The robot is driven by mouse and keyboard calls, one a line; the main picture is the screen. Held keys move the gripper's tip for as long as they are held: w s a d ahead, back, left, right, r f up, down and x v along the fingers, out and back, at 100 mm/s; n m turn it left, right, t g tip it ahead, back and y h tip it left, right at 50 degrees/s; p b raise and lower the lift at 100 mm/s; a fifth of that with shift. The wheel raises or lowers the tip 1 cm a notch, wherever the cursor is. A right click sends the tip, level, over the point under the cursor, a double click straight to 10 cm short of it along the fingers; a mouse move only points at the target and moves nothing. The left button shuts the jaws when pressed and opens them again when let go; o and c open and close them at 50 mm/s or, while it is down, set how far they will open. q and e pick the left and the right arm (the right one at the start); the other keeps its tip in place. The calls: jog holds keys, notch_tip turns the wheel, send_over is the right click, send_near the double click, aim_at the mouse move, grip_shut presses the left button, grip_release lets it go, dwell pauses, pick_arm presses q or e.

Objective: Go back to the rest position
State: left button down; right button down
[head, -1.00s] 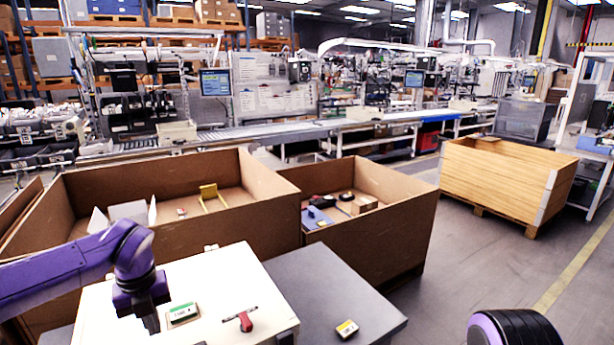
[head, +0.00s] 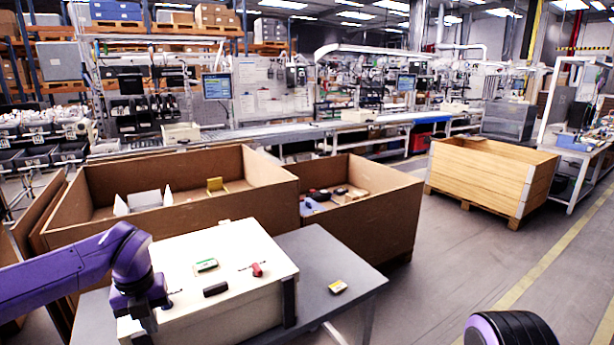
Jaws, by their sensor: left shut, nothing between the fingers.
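My left gripper (head: 148,323) points down in front of the left part of the white box's top (head: 225,242). Its fingers are shut and empty. My left arm is bent and comes in from the left edge. A green-and-white device (head: 206,265), a small black block (head: 215,289) and a red-handled tool (head: 257,269) lie on the white top, apart from the gripper. My right gripper is out of view; only a dark, rounded part of my own right arm shows at the lower right.
A wooden crate (head: 485,178) is at the right. Floor between is clear.

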pick_arm(q)
notch_tip(320, 180, down, 8)
jog(key=w+m+t+y, duration=0.2)
jog(key=m+t+y, duration=0.15)
jog(key=m, duration=0.45)
jog(key=s+d+f+m+t+b, duration=0.1)
jog(key=s+d+f+m, duration=0.25)
jog(key=f+m, duration=0.4)
jog(key=s+d+f+m+t+b, duration=0.1)
jog(key=s+d+f+m, duration=0.2)
jog(key=s+f+m, duration=0.4)
jog(key=s+a+f+m+g+b, duration=0.1)
jog(key=s+a+f+m, duration=0.1)
jog(key=s+f+m, duration=0.4)
jog(key=s+a+f+m+g+b, duration=0.2)
jog(key=s+f+m, duration=0.3)
jog(key=s, duration=1)
jog(key=shift+f+m+h, duration=0.35)
jog(key=shift+f, duration=0.55)
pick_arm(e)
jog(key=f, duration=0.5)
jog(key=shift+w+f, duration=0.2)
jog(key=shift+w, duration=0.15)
